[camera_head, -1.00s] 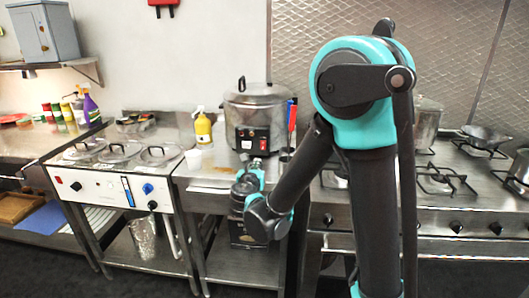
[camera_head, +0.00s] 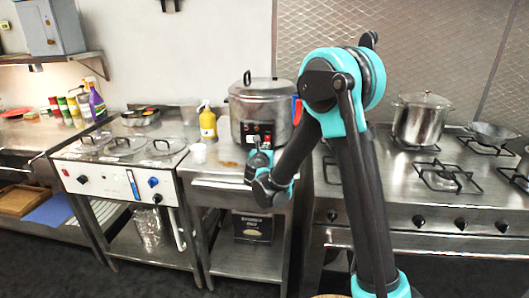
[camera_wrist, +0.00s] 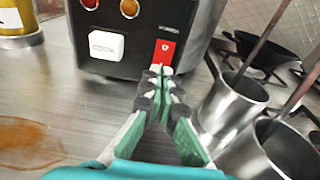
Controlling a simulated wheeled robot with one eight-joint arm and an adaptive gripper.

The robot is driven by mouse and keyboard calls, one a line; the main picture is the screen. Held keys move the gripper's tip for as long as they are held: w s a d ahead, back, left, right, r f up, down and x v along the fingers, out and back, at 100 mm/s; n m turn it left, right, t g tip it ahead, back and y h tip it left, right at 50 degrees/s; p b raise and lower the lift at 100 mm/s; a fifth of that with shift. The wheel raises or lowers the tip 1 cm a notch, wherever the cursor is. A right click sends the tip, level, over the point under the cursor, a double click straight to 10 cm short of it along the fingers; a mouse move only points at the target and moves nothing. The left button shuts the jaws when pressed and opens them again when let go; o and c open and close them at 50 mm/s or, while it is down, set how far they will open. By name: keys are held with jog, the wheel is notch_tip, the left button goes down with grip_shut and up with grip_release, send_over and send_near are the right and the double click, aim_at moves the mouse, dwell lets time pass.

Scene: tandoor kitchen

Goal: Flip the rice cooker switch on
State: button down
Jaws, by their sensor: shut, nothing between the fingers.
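The rice cooker (camera_head: 262,103) is a large silver pot with a lid, standing on the steel counter. Its dark front panel (camera_wrist: 140,25) fills the top of the wrist view. A red switch (camera_wrist: 165,50) sits at the panel's lower right, with a white block (camera_wrist: 106,45) to its left. My gripper (camera_wrist: 160,71) is shut and empty, its tips just below the red switch; I cannot tell whether they touch it. In the head view my gripper (camera_head: 258,146) is in front of the cooker's panel and covers part of it.
Two metal cups (camera_wrist: 232,102) stand close to the right of my gripper, holding long handles. A yellow bottle (camera_head: 208,123) and a white cup (camera_head: 198,153) stand left of the cooker. A stove (camera_head: 440,180) with a large pot (camera_head: 420,120) is at the right.

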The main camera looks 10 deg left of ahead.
jog(key=shift+w, duration=0.7)
jog(key=shift+w+f, duration=0.1)
jog(key=shift+w+f, duration=0.15)
jog(key=shift+w, duration=0.15)
jog(key=shift+s, duration=0.1)
